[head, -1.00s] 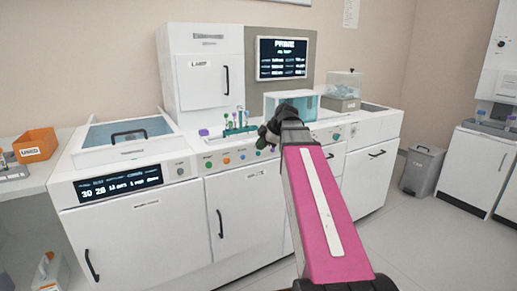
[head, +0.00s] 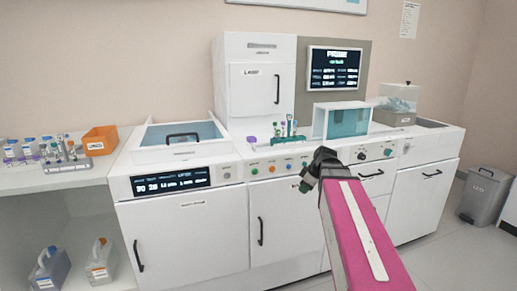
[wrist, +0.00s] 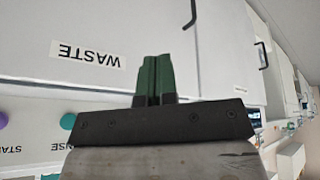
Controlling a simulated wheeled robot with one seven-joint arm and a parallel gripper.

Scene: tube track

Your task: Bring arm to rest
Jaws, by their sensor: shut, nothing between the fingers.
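My gripper (head: 306,187) is at the end of my pink arm in the head view, in front of the white cabinet's door tops, below the row of coloured buttons. In the wrist view, the green fingers of my gripper (wrist: 156,78) are together with nothing between them. They point toward a white cabinet front with a label reading WASTE (wrist: 87,54), upside down in that view. I cannot tell the exact gap between the fingertips and the cabinet.
The white workstation (head: 185,239) has a tube rack (head: 289,139) and a clear blue box (head: 347,120) on top. A side shelf holds an orange bin (head: 100,141) and a tube rack (head: 65,161). A grey waste bin (head: 484,196) stands right on open floor.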

